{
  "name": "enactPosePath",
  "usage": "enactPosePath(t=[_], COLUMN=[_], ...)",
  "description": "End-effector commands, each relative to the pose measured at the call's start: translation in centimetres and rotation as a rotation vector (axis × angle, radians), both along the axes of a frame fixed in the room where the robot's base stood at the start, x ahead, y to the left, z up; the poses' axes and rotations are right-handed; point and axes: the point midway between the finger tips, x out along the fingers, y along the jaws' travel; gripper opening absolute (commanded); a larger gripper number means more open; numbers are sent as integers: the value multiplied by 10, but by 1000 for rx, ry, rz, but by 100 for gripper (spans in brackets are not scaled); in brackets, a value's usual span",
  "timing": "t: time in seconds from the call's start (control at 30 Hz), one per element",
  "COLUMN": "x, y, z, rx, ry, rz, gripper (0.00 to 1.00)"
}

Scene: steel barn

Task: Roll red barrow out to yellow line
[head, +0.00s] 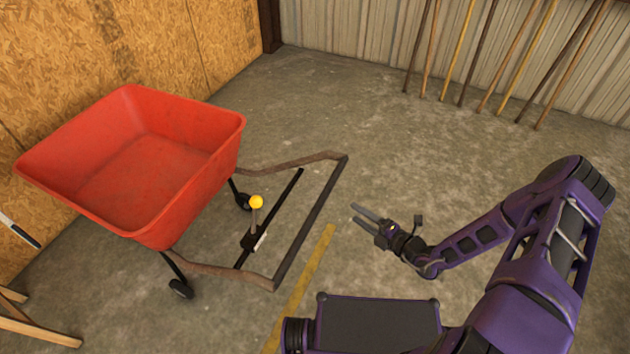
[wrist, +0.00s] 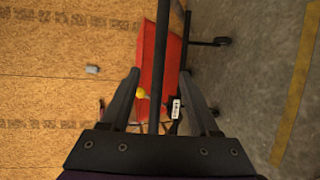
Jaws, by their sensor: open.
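The red barrow (head: 150,170) stands by the wooden wall, its empty tub to the left and its handle frame (head: 312,220) reaching right, ending in a dark crossbar. A yellow-knobbed lever (head: 256,202) rises from a bar inside the frame. The yellow line (head: 305,280) lies on the floor just right of the crossbar. My gripper (head: 353,214) is open and empty, right of the crossbar, pointing at it with a visible gap. In the wrist view, the dark crossbar (wrist: 162,60) runs lengthwise between my open fingers (wrist: 158,74), with the red tub (wrist: 174,50) beyond.
Several long poles (head: 500,60) lean on the metal wall at the back right. A wooden stand (head: 35,325) is at the lower left, below a dark-handled tool (head: 22,234). The concrete floor (head: 400,140) between barrow and poles is clear.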

Motion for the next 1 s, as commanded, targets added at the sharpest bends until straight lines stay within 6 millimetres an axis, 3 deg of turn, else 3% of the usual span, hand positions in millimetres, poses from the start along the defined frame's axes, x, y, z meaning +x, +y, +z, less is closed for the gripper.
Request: enactPosePath(t=[0.17,0.8,1.0], x=[11,98,113], y=[13,108,122], z=[-4,-28,-32], rx=[9,5,4], ry=[4,1,2], rz=[-5,-2,-4], gripper=[62,62,62])
